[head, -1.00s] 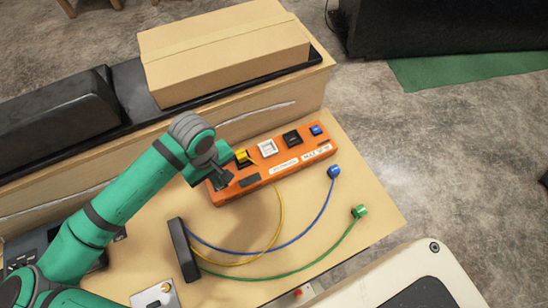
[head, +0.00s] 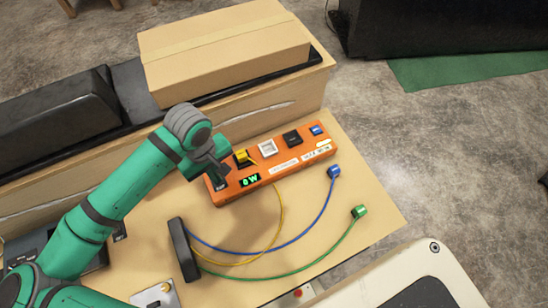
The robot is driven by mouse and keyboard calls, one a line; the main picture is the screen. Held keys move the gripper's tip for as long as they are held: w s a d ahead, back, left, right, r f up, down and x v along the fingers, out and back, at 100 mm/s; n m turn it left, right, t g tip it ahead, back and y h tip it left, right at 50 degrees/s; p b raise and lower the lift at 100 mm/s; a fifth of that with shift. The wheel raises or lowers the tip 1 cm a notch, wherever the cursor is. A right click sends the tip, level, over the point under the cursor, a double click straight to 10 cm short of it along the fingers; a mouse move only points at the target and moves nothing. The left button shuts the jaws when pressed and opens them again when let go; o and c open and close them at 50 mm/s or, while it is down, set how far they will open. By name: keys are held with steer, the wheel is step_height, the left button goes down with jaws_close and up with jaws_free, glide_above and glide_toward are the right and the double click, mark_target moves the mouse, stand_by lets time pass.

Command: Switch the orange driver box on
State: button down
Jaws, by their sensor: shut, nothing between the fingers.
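The orange driver box (head: 232,195) lies on the wooden table. Its small display (head: 250,180) is lit and shows green characters that look like "0 W". A yellow plug (head: 243,158) is in the socket nearest its left end. White (head: 268,148), black (head: 292,138) and blue (head: 317,129) sockets follow to the right. My gripper (head: 219,181) is shut and empty, at the box's left end, just over a dark part there. The gripper partly hides that part, so I cannot tell the switch's position or whether I touch it.
A blue plug (head: 334,171) and a green plug (head: 359,212) lie loose on the table (head: 365,240), their cables running to a black block (head: 184,250). A cardboard box (head: 225,55) stands behind. A metal plate (head: 155,296) lies at the front left.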

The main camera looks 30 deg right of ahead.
steer(key=shift+s+r, duration=0.15)
steer(key=shift+r, duration=1.2)
steer(key=shift+s+r, duration=0.15)
steer(key=shift+r, duration=1.2)
